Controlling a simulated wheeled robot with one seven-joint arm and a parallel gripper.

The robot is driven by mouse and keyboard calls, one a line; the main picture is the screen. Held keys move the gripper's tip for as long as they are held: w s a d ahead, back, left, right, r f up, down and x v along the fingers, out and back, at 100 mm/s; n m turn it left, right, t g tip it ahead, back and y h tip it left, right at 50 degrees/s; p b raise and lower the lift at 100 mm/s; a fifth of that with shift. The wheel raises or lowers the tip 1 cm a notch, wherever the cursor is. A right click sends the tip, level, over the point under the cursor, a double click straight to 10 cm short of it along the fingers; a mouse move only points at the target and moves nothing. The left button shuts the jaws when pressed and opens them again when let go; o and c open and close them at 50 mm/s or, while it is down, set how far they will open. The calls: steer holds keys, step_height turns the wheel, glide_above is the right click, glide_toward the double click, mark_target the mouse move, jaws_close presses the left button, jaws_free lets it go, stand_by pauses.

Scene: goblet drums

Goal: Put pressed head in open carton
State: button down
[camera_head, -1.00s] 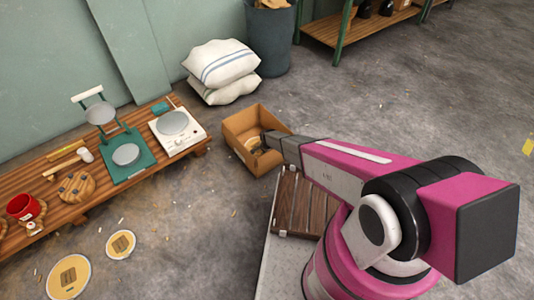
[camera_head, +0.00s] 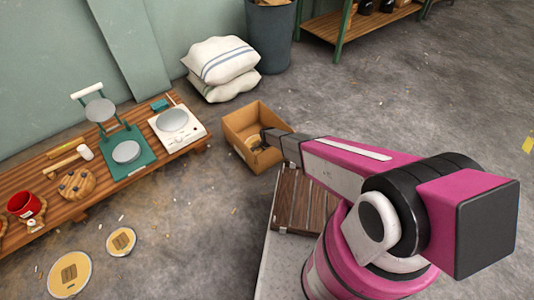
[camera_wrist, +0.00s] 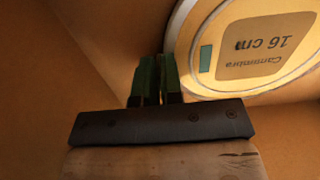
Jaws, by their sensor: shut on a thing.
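The open carton (camera_head: 236,133) stands on the floor at the right end of the low bench. My gripper (camera_wrist: 157,75) reaches into it from the right. In the head view, the head (camera_head: 250,144) shows only in part inside the carton, beside the dark end of my arm. Brown carton walls (camera_wrist: 60,70) surround the gripper in the wrist view. I cannot tell whether the head touches the carton floor.
Two round labelled discs lie on the floor at lower left, one larger (camera_head: 70,274) and one smaller (camera_head: 121,241). The wooden bench (camera_head: 190,151) holds a green press (camera_head: 126,160), a white scale (camera_head: 190,132), a mallet and a red pot. White sacks (camera_head: 222,62) lie behind the carton.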

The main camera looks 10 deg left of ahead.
steer(key=c, duration=1.2)
jaws_free()
steer(key=shift+r, duration=0.1)
step_height(320, 180, up, 11)
steer(key=shift+f, duration=0.2)
